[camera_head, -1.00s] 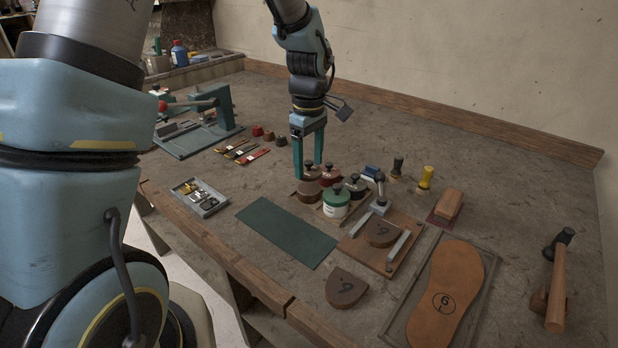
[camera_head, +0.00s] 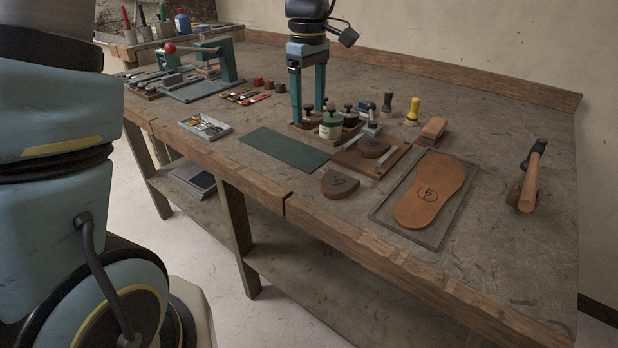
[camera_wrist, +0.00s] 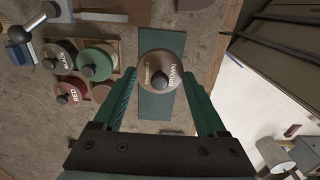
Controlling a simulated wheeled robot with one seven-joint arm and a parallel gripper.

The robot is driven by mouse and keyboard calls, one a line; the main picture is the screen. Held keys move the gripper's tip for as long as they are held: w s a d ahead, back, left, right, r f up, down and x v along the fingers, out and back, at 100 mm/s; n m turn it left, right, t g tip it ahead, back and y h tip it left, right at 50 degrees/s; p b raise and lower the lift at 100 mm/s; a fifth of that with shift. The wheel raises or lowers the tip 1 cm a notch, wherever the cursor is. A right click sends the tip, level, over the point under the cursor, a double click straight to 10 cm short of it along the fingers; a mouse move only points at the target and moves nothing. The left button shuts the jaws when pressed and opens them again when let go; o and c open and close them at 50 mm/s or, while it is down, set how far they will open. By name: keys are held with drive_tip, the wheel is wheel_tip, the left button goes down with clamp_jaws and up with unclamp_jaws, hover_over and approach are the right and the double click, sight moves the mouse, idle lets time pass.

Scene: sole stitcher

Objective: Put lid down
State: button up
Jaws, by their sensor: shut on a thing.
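The lid marked BROWN (camera_wrist: 152,67), round with a dark knob, sits between the fingertips of my gripper (camera_wrist: 160,72) in the wrist view. My gripper is shut on it. In the wrist view the lid overlaps the green mat (camera_wrist: 156,106). In the head view my gripper (camera_head: 308,115) points down at the left part of the jar rack, and the lid is small and partly hidden. A brown jar (camera_wrist: 101,91) without a visible knob is in the rack. Whether the lid touches anything below is unclear.
Green (camera_wrist: 93,53), black (camera_wrist: 62,49) and red (camera_wrist: 64,83) lidded jars stand beside it. The green mat (camera_head: 283,148) lies clear in front. A metal tray (camera_head: 205,127) is left; a clamp board (camera_head: 350,158) and sole tray (camera_head: 380,212) are right.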

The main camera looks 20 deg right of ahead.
sight(309, 158)
wheel_tip(309, 158, down, 10)
drive_tip(key=shift+s+r+p, duration=0.1)
drive_tip(key=shift+r+p, duration=0.1)
drive_tip(key=shift+p, duration=0.4)
drive_tip(key=shift+f, duration=0.2)
drive_tip(key=o, duration=1.2)
drive_tip(key=shift+o, duration=0.2)
drive_tip(key=shift+r, duration=0.15)
